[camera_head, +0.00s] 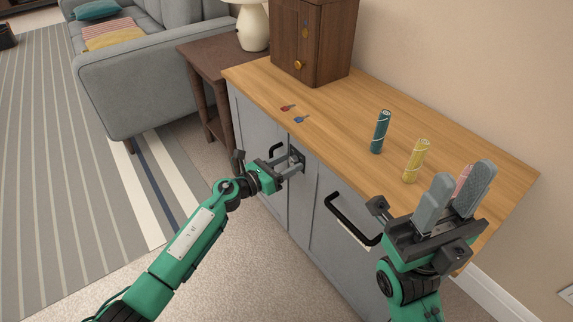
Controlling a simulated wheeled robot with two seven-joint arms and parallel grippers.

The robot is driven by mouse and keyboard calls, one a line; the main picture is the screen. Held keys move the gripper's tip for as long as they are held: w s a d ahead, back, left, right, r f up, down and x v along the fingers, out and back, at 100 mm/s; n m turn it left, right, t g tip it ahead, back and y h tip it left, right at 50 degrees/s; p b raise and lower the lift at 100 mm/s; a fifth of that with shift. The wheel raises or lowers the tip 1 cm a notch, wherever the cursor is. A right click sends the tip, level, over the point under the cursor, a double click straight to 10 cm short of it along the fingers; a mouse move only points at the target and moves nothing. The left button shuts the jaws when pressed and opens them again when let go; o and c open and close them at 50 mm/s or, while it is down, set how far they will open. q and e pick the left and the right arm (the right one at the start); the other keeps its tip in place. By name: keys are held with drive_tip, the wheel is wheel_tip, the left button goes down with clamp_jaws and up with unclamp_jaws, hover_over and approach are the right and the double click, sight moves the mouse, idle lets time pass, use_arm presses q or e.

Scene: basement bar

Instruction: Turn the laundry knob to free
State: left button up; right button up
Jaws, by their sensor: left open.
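A small dark plate (301,158) is set in the front of the grey cabinet, below the counter edge. A knob on it is mostly hidden by my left gripper, so its setting and any label cannot be read. My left gripper (291,165) is open, with its fingertips at the plate; I cannot tell if they touch the knob. My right gripper (455,196) is open, fingers pointing up, over the right front of the counter. A pink roll (463,178) shows between its fingers, apparently behind them.
On the wooden counter (345,115) lie a red key (287,108) and a blue key (301,119). A wooden cabinet (310,45) stands at the back. A black handle (350,219) juts out from the front.

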use_arm(q)
drive_tip(key=shift+c, duration=0.4)
drive_tip(key=c, duration=0.9)
